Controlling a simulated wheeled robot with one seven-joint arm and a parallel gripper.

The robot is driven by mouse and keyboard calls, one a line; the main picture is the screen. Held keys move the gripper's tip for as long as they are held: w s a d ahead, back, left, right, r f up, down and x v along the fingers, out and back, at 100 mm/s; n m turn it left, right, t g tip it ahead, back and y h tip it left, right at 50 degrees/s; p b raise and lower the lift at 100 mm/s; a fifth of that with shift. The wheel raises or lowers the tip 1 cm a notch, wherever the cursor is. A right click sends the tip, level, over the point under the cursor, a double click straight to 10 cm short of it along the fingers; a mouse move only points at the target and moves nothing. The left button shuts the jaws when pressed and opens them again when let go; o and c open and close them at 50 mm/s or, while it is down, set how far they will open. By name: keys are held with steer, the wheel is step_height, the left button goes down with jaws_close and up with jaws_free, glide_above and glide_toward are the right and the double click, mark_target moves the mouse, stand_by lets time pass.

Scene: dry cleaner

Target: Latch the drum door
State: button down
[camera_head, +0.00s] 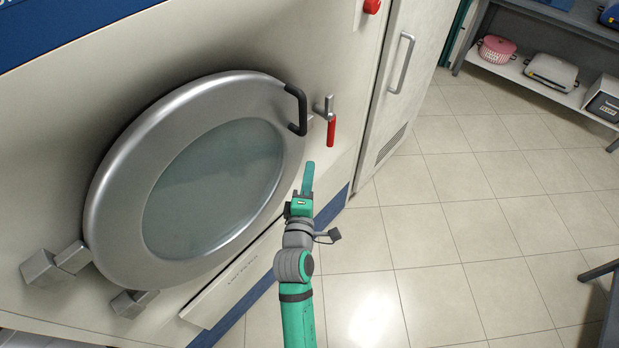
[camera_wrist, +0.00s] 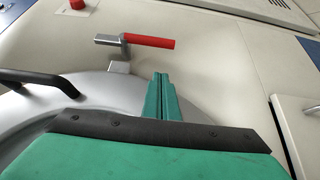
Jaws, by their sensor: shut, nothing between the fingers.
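The round drum door (camera_head: 112,220) has a wide metal rim and a dark glass window, and it sits against the machine front, looking closed. Its black handle (camera_head: 299,110) is at the upper right of the rim. The latch lever with a red grip (camera_head: 331,132) is on the machine just right of the door, its red end hanging down. In the wrist view the red grip (camera_wrist: 150,41) lies ahead of my fingers, and the door handle (camera_wrist: 40,78) is at left. My gripper (camera_head: 309,166) is shut and empty, below the red grip and apart from it.
A red button (camera_head: 371,6) is above the latch. A tall cabinet with a metal handle (camera_head: 402,62) stands to the right. The lint filter drawer (camera_head: 240,281) is below the door. The tiled floor (camera_head: 450,230) at right is open, with shelves (camera_head: 510,74) at the back.

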steer(key=w+d, duration=0.3)
steer(key=w, duration=0.5)
steer(key=shift+w+d, duration=0.15)
steer(key=shift+w, duration=0.1)
